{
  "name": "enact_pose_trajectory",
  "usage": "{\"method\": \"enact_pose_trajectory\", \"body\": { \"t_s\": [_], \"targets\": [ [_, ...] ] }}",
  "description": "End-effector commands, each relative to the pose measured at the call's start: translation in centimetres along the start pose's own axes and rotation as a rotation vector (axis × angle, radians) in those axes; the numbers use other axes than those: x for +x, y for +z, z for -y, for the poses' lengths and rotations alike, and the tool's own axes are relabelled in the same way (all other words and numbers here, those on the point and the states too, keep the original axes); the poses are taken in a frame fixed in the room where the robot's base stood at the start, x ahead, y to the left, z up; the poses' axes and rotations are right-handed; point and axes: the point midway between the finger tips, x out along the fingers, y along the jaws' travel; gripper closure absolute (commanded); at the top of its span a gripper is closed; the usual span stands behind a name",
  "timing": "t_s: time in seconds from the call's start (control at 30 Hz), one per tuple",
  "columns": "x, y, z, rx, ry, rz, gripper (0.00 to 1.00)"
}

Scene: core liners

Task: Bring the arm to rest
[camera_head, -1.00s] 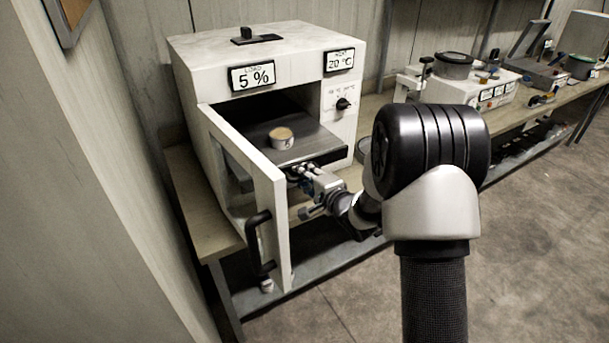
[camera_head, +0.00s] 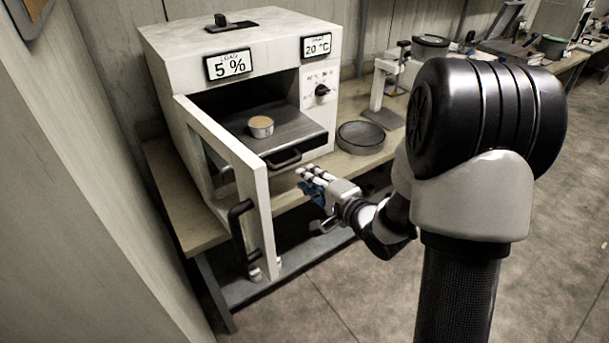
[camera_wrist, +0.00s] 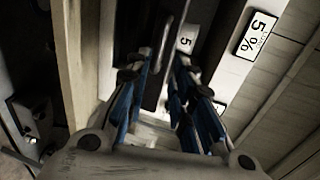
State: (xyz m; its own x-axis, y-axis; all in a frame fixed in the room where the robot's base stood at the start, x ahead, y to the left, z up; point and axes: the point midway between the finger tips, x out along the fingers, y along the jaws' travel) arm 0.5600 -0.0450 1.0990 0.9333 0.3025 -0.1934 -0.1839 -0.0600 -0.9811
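My gripper (camera_head: 312,180) hangs in the air in front of the oven's pulled-out tray, apart from its handle. In the wrist view my gripper (camera_wrist: 160,75) has its blue-padded fingers spread, with nothing held between them. The arm is bent, and its large black joint covers the right of the head view.
The white oven (camera_head: 270,50) stands on a bench with its door (camera_head: 240,180) swung open toward me. Its tray (camera_head: 300,130) bears a small tin (camera_head: 261,127); the tray's dark handle (camera_head: 284,159) is bare. A round dark pan (camera_head: 361,138) sits right of the oven.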

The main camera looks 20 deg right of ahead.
Motion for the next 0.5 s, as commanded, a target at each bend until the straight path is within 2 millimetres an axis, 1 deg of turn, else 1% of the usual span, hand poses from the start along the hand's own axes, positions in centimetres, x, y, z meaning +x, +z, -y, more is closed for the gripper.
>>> {"method": "enact_pose_trajectory", "body": {
  "t_s": [0.4,0.5],
  "targets": [
    [-0.02,0.00,0.01,-0.001,0.000,0.000,0.78],
    [-0.06,-0.10,0.31,-0.032,0.014,-0.011,0.78]
  ]
}}
